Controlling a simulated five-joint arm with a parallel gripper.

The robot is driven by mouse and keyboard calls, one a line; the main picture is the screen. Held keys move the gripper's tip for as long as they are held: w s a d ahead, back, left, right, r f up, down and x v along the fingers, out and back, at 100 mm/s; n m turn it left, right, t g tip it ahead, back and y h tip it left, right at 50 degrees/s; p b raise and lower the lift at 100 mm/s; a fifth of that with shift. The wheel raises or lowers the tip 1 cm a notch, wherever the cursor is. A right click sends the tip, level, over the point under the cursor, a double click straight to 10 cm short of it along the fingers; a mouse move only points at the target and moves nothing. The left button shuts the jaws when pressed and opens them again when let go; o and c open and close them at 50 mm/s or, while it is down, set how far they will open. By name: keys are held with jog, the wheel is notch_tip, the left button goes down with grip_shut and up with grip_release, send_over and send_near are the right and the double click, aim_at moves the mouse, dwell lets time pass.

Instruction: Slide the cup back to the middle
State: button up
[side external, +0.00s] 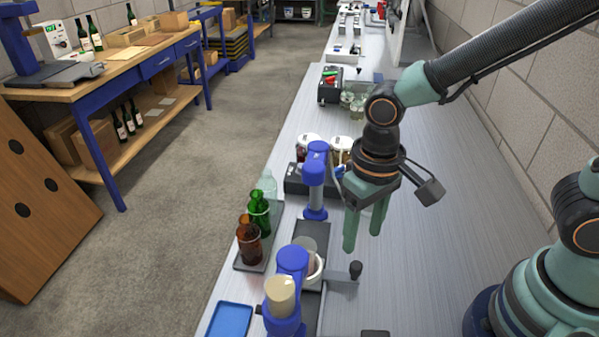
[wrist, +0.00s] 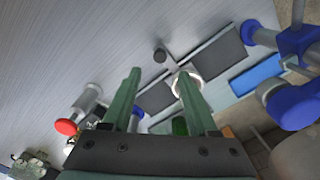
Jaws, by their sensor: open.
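A white round cup (side external: 317,268) stands on the bench at the blue bench device, partly hidden by the device's blue head in the side view. In the wrist view the cup (wrist: 188,80) shows as a pale ring between two dark plates (wrist: 216,56), partly covered by my right finger. My gripper (side external: 364,230) is open and empty, pointing down above the bench, behind and to the right of the cup in the side view. In the wrist view my gripper (wrist: 160,76) has its fingers spread. I cannot tell its height over the bench or whether it touches the cup.
A black knob (side external: 355,269) on a short bar stands right of the cup. Blue device heads (side external: 291,262) rise nearby. Brown and green bottles (side external: 249,240) stand on a tray at left, and a blue tray (side external: 229,320) lies in front.

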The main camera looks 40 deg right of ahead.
jog(key=shift+r, duration=1.95)
jog(key=w+d+r+t, duration=0.3)
jog(key=d+r+t, duration=0.2)
jog(key=d, duration=0.9)
notch_tip(320, 180, up, 4)
jog(key=shift+f+t, duration=0.15)
jog(key=shift+t, duration=0.15)
jog(key=shift+d, duration=0.1)
